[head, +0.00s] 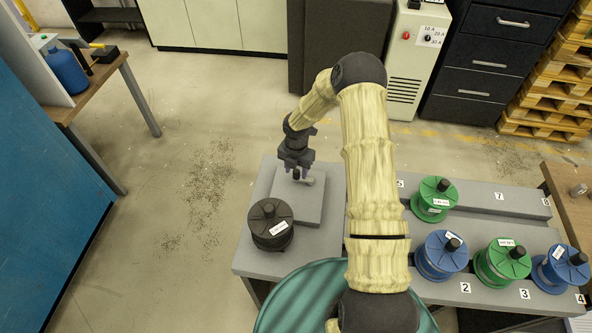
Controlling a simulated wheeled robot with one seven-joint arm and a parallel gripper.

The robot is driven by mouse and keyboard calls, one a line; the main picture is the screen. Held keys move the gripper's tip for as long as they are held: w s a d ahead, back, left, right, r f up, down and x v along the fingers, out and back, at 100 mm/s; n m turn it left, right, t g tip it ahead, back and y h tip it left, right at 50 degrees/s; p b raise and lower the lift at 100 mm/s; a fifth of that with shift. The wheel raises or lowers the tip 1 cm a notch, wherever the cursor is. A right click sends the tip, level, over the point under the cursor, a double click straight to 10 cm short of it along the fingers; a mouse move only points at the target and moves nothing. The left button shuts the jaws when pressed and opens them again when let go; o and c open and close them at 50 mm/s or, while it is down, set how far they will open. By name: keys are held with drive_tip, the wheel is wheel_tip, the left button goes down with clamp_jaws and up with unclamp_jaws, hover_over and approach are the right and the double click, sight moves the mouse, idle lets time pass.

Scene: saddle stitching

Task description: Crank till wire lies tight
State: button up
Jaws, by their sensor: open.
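My gripper (296,172) is open and points down over a raised grey block (302,208) on the grey bench. A small crank with a dark upright knob (296,174) is right at the fingertips. I cannot tell whether the fingers touch it. A black spool (270,224) with a white label and a knob on top stands on the bench, just in front of and left of the block. No wire can be made out at this size.
Green and blue spools (434,200) (441,256) stand at numbered places on the grey rack (480,200) to the right. A teal round container (300,300) is at the front. The floor left of the bench is open. A wooden table (90,90) with a blue bottle (67,70) stands at the upper left.

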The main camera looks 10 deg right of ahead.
drive_tip(key=shift+f, duration=0.7)
clamp_jaws()
drive_tip(key=shift+w+m, duration=0.1)
drive_tip(key=shift+m, duration=0.2)
